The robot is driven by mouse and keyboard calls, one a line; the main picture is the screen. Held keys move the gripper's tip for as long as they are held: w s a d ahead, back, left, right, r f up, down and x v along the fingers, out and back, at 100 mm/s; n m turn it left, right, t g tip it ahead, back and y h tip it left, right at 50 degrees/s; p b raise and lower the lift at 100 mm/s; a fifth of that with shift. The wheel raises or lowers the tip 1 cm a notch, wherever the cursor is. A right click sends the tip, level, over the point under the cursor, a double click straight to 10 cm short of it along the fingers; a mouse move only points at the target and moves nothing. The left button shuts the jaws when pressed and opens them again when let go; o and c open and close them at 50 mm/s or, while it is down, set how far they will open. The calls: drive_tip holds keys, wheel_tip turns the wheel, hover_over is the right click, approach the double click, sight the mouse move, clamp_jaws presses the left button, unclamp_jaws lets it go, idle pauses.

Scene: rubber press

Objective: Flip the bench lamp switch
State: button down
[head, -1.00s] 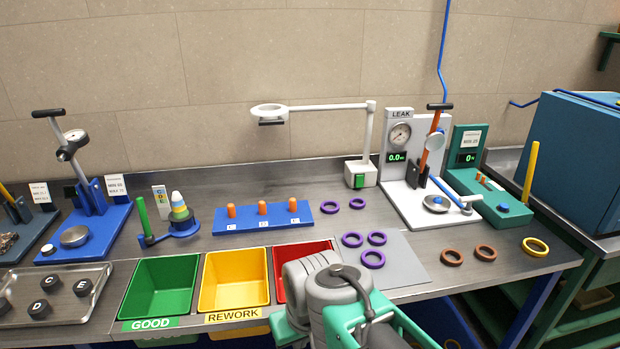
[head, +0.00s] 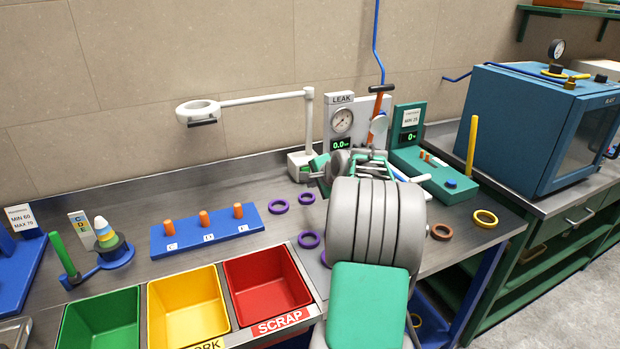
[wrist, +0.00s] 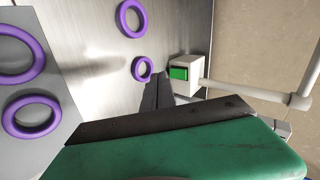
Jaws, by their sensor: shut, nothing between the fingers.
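The bench lamp (head: 308,125) is white, with an upright post, a long arm and a ring-shaped head (head: 198,111) reaching left. Its box-shaped base (head: 293,161) stands at the back of the bench. In the wrist view the base (wrist: 190,88) carries a green switch (wrist: 179,73) on its face. My gripper (wrist: 156,80) is shut and empty, its dark fingertips just left of the base and close to the switch. I cannot tell whether they touch. In the head view my arm hides the fingertips and part of the base's right side.
Purple rings (head: 279,206) lie on the bench near the lamp, and several show in the wrist view (wrist: 132,18). The leak tester (head: 341,120) stands right of the lamp, behind my arm. A blue peg board (head: 207,230) lies to the left. Red, yellow and green bins line the front.

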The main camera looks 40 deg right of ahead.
drive_tip(key=d+m, duration=0.2)
drive_tip(key=d, duration=0.3)
drive_tip(key=shift+t+h, duration=0.3)
drive_tip(key=p+x, duration=0.2)
drive_tip(key=x, duration=0.7)
drive_tip(key=shift+w+a+f, duration=0.1)
drive_tip(key=shift+f, duration=0.3)
drive_tip(key=w, duration=0.1)
drive_tip(key=w+d, duration=0.1)
drive_tip(key=shift+w+f+p, duration=0.1)
drive_tip(key=shift+w+p, duration=0.2)
drive_tip(key=shift+p, duration=0.05)
drive_tip(key=shift+w+f, duration=0.15)
drive_tip(key=shift+w, duration=0.4)
drive_tip(key=shift+s+d, duration=0.1)
